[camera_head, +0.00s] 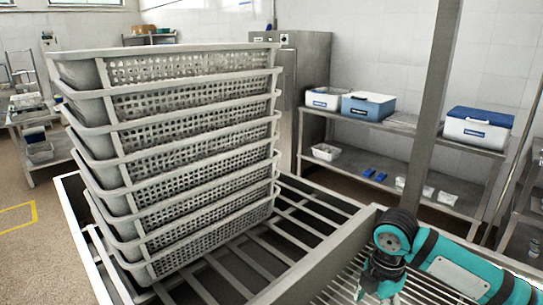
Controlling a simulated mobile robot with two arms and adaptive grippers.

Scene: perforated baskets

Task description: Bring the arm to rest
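A teal and black arm of mine (440,262) reaches in from the right edge at the lower right, over a slatted metal surface. Its end points down and runs out of the bottom of the frame near a teal wrist part, so I cannot make out gripper fingers. My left arm and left gripper do not show. A tall stack of grey perforated baskets (190,131) stands on the left part of the slatted metal rack (290,215), apart from the arm.
A metal post (433,110) rises behind the arm. A steel shelf (410,132) at the back right holds blue and white cooler boxes (478,127). A steel cabinet (305,85) stands behind the stack. The rack slats right of the stack are bare.

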